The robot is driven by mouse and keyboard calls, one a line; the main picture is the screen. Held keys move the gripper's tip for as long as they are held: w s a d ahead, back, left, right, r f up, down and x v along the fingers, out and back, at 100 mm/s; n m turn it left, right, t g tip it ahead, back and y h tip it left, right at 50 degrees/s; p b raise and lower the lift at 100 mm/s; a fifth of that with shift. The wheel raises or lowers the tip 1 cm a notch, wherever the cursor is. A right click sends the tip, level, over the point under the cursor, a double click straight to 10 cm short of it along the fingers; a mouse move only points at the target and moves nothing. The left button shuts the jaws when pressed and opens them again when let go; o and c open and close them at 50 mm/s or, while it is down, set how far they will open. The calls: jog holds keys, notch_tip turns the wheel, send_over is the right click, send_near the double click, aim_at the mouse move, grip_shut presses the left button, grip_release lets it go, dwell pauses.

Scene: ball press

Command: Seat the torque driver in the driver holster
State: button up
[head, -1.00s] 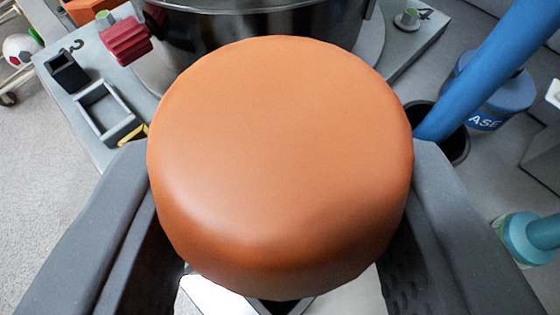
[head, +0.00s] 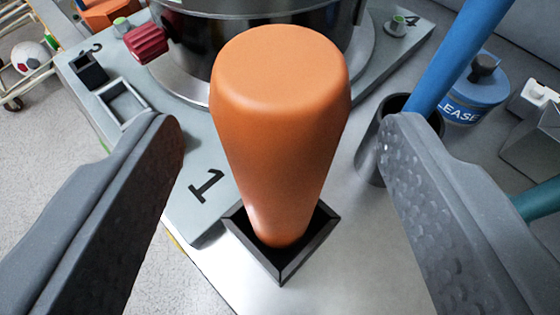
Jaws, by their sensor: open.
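The torque driver's orange handle (head: 280,110) stands in the middle of the head view, wide end toward me. It rises from a black square holster (head: 284,262), and its narrow lower end is inside the holster's opening. The tool's tip below the rim is hidden. My gripper (head: 280,150) is open, with one dark grey jaw on each side of the handle. Both jaws are clear of it with a wide gap.
A grey plate marked 1 (head: 207,187) lies behind the holster and carries a large metal pot (head: 200,50) and a red knob (head: 146,43). At right, a blue rod (head: 465,65) stands in a dark cup (head: 370,150) near a blue grease tub (head: 472,95).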

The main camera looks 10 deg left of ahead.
jog(key=b+v, duration=0.1)
jog(key=v, duration=0.7)
notch_tip(320, 180, up, 22)
jog(key=d+t+h, duration=0.1)
jog(key=d+h, duration=0.1)
jog(key=d, duration=0.1)
jog(key=s+a+r+m, duration=0.1)
jog(key=s+a+r, duration=0.1)
jog(key=s+r, duration=0.5)
jog(key=s+a+r+t, duration=0.1)
jog(key=s+r, duration=0.6)
jog(key=r, duration=0.8)
jog(key=shift+s+a+r+m, duration=0.15)
jog(key=shift+a+r+m, duration=0.25)
jog(key=shift+a, duration=0.35)
